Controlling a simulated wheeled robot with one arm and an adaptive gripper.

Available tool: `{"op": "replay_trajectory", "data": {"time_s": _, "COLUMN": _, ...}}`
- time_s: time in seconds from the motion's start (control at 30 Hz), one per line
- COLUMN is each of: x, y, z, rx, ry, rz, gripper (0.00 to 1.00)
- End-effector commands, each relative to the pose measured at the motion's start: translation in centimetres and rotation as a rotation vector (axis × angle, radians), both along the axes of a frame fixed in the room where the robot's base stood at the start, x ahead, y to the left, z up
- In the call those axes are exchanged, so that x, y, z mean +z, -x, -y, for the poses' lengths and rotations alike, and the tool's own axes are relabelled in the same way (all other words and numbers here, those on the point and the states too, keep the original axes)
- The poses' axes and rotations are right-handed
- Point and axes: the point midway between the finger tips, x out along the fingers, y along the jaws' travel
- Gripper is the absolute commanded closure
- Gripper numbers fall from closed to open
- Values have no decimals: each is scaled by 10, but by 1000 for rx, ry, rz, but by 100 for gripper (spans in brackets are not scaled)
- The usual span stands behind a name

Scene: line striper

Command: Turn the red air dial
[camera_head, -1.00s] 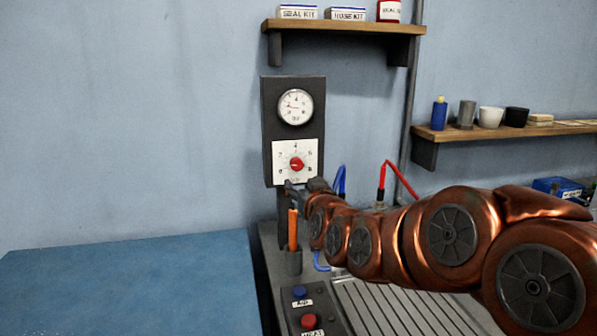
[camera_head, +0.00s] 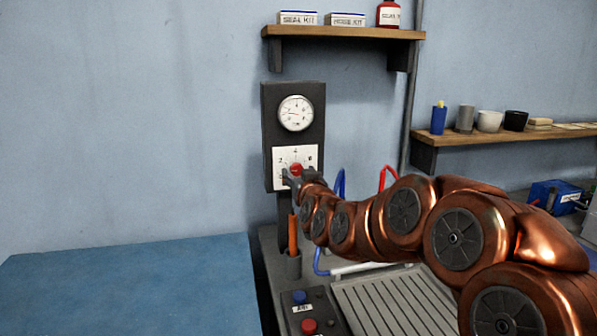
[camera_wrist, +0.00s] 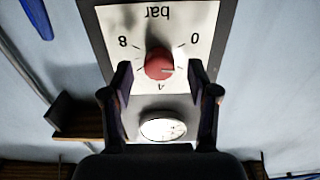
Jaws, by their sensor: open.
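The red air dial (camera_head: 296,168) sits on a white scale plate (camera_head: 309,157) low on a dark wall panel (camera_head: 318,116). In the wrist view the red dial (camera_wrist: 159,65) shows upside down, with the marks 8, 0, 4 and "bar" around it. My gripper (camera_head: 292,178) is in front of the plate's lower part and partly covers it. In the wrist view my gripper (camera_wrist: 159,84) is open, one finger to each side of the dial and a little below it in the picture. I see no finger touching the dial. A round white gauge (camera_head: 295,113) is above the plate.
A control box with a blue button (camera_head: 299,297) and a red button (camera_head: 309,326) is in front. Blue and red hoses rise behind my arm. A wooden shelf (camera_head: 345,33) is above the panel.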

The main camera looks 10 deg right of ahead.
Motion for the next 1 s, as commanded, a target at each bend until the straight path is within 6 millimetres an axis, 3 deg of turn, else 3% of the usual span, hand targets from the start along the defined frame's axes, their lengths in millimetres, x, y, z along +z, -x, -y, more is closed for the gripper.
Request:
{"op": "replay_trajectory", "data": {"time_s": 0.13, "x": 0, "y": -10, "z": 0, "rx": 0, "ry": 1, "rz": -1, "gripper": 40}}
{"op": "replay_trajectory", "data": {"time_s": 0.43, "x": -1, "y": -12, "z": 0, "rx": 0, "ry": 1, "rz": -1, "gripper": 40}}
{"op": "replay_trajectory", "data": {"time_s": 1.0, "x": -1, "y": -12, "z": 0, "rx": 0, "ry": 1, "rz": -1, "gripper": 99}}
